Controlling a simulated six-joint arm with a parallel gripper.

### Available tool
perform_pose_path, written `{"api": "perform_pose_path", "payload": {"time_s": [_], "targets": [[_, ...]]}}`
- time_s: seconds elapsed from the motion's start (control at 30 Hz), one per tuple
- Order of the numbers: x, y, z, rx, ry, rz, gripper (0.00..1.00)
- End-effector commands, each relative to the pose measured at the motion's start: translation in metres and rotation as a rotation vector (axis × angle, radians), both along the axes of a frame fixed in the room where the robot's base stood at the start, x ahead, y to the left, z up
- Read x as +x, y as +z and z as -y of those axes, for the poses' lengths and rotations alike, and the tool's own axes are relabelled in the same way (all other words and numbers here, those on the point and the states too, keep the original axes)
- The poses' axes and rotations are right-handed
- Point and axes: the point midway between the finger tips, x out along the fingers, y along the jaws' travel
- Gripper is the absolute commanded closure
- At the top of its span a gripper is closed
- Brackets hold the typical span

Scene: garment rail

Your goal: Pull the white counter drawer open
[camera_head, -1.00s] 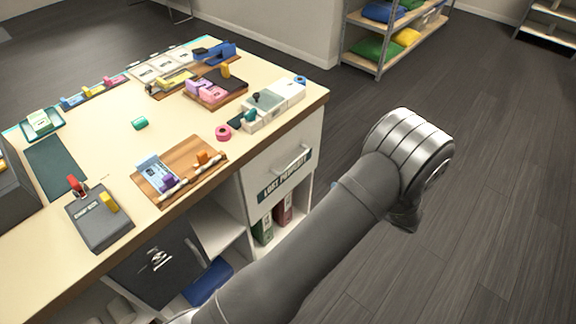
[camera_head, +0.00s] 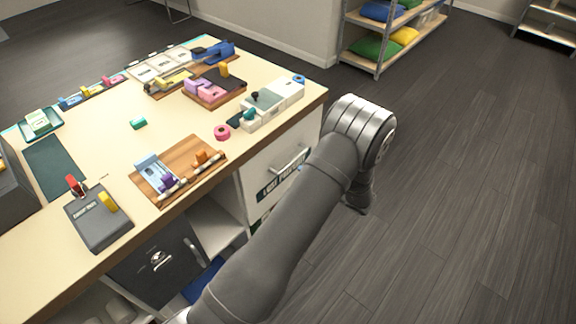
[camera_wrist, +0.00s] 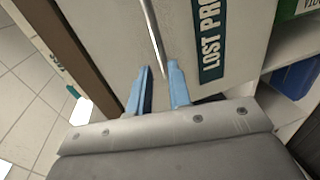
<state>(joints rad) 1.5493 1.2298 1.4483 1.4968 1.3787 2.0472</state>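The white drawer (camera_head: 262,160) is in the counter's right end, under the worktop. Its front looks flush with the counter. It has a pale bar handle (camera_head: 290,158) above a dark "LOST PROPERTY" label (camera_head: 283,187). In the wrist view the drawer front (camera_wrist: 215,85) fills the middle, and the bar handle (camera_wrist: 153,30) runs down toward my gripper (camera_wrist: 158,66). Its two blue fingers are apart, with the handle's near end showing between them. I cannot tell whether they touch it.
The wooden counter top (camera_head: 100,240) carries a wooden board (camera_head: 180,170), a pink tape roll (camera_head: 222,132) and a white organiser (camera_head: 270,103) near the drawer's edge. A grey safe (camera_head: 160,262) sits below. Open dark floor (camera_head: 460,190) lies to the right.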

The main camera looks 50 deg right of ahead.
Motion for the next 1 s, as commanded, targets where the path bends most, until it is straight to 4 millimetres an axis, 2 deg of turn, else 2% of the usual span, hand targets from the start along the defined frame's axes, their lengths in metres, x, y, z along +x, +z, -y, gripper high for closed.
{"api": "perform_pose_path", "payload": {"time_s": [0.03, 0.2, 0.4, 0.57, 0.8, 0.9, 1.0], "targets": [[0.013, -0.003, -0.001, 0.0, 0.005, 0.0, 0.82], [0.045, -0.01, -0.001, 0.0, 0.003, -0.001, 0.82], [0.07, -0.014, 0.0, -0.002, 0.002, 0.0, 0.82], [0.077, -0.016, 0.0, -0.001, 0.0, 0.0, 0.82], [0.077, -0.016, 0.0, -0.002, 0.0, 0.0, 0.82], [0.077, -0.016, 0.0, -0.002, 0.0, 0.0, 1.0], [0.077, -0.016, 0.0, -0.002, 0.0, 0.0, 1.0]]}}
